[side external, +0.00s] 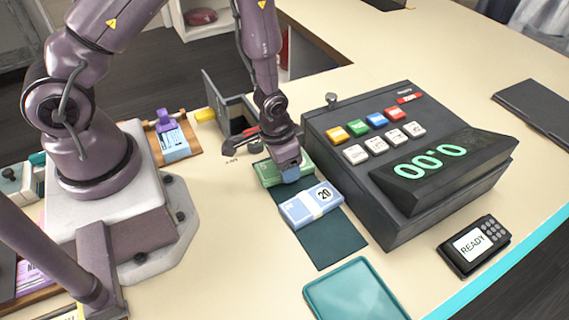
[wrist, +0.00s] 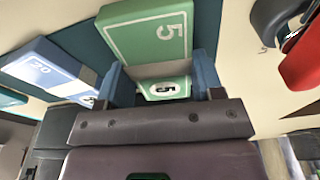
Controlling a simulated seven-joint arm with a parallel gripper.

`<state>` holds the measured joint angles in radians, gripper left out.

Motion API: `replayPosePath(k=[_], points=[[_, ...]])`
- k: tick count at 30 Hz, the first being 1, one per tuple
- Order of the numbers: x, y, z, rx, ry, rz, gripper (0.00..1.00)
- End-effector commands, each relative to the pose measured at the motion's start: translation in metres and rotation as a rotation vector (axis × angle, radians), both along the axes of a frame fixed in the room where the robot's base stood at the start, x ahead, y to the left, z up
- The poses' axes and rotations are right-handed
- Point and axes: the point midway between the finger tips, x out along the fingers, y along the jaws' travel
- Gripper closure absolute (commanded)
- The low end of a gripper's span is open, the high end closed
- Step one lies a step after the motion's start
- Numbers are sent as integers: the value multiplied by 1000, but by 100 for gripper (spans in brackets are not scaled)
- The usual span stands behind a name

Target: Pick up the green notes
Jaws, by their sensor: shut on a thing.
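The green notes (side external: 269,174) are a banded bundle marked 5, lying at the far end of a dark green mat (side external: 337,247). In the wrist view the green notes (wrist: 145,38) show their pale band between my two blue fingers. My gripper (side external: 288,168) points down over the bundle and is shut on it across the band; in the wrist view my gripper (wrist: 162,74) has one finger on each side. I cannot tell any gap between the bundle and the mat. The gripper hides part of the bundle.
A blue bundle marked 20 (side external: 312,204) lies on the mat close beside the green notes. The cash register (side external: 375,205) stands just to the right. A dark open box (side external: 232,112) is behind my gripper. A card reader (side external: 473,246) and a teal tray (side external: 355,291) are nearer the front.

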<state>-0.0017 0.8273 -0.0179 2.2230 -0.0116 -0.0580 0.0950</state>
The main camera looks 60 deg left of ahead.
Motion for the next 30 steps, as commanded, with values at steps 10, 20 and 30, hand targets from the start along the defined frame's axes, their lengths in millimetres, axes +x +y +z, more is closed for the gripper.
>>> replayPosePath(k=[10,20,30], points=[[1,0,33,0,-5,0,63],[2,0,94,0,-8,1,63],[1,0,156,0,-7,1,63]])
